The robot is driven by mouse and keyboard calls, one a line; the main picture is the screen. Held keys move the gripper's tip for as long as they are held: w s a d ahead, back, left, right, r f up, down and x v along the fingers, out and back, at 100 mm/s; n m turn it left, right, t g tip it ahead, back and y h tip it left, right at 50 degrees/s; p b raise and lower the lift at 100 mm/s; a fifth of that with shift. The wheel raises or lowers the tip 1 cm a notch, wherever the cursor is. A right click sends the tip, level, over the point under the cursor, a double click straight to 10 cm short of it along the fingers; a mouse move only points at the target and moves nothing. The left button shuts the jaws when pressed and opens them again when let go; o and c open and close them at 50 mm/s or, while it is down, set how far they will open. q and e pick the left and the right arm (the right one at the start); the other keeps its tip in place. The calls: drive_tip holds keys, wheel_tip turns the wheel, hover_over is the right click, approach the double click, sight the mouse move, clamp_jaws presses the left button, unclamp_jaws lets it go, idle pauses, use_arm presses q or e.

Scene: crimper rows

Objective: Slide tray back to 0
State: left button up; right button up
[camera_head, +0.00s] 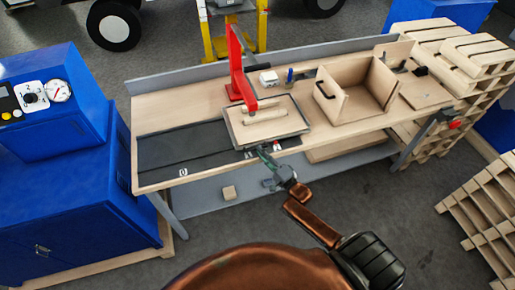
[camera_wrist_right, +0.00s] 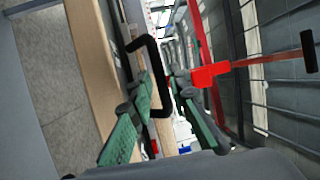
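The tray (camera_head: 300,128) is a dark-rimmed rectangle on the bench, holding a pale wooden board with a handle. It sits below the red press, at the right end of a dark track (camera_head: 190,148) whose "0" mark (camera_head: 183,172) is near the left end. My right gripper (camera_head: 262,150) is at the tray's front edge. In the right wrist view, its green-padded fingers (camera_wrist_right: 163,82) stand apart on either side of a black bent handle (camera_wrist_right: 139,43). Gaps seem to show beside the bar; firm contact is not visible. My left gripper is not in view.
A red press (camera_head: 237,70) rises behind the tray. An open wooden box (camera_head: 340,100) stands to its right. A blue cabinet (camera_head: 75,190) stands left of the bench. The track left of the tray is clear. A small block (camera_head: 229,192) lies below the bench top.

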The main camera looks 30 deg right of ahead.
drive_tip(key=shift+x, duration=1.25)
drive_tip(key=shift+c, duration=0.4)
clamp_jaws()
